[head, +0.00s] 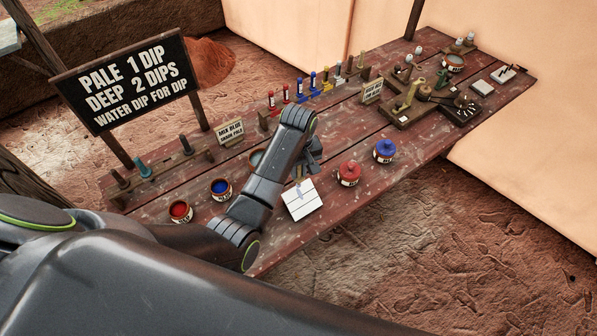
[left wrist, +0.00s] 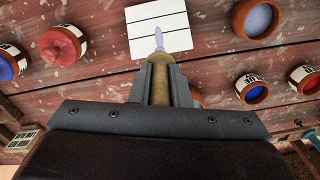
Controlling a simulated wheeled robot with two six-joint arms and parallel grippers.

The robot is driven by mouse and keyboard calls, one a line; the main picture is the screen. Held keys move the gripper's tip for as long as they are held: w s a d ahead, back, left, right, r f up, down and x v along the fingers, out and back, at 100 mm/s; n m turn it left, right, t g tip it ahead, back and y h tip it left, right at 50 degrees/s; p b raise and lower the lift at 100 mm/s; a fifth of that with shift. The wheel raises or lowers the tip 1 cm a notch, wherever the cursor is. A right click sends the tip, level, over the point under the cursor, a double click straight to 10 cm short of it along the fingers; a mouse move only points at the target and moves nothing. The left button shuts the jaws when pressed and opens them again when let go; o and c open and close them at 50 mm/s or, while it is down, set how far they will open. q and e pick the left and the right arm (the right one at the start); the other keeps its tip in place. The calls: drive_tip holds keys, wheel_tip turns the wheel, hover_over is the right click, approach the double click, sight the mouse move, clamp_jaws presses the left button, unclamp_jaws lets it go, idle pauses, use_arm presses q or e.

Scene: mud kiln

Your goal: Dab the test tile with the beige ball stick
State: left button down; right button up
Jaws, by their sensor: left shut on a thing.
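The test tile (head: 301,204) is a white slab with dark lines, flat on the table; it also shows at the top of the left wrist view (left wrist: 157,22). My left gripper (head: 304,168) is over the tile's far edge, shut on a tan stick (left wrist: 161,90). The stick points down at the tile, and its narrow tip (left wrist: 159,40) looks pale blue. In the left wrist view the tip overlaps the tile's edge; I cannot tell whether it touches. The gripper hides most of the stick in the head view. My right gripper is not in view.
Open red (head: 180,211) and blue (head: 221,188) pots stand left; a pale blue pot (left wrist: 257,18) is partly behind my arm. Racks and a sign (head: 231,133) line the back.

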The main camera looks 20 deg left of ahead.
use_arm(q)
drive_tip(key=shift+r, duration=2.6)
idle(0.5)
idle(0.9)
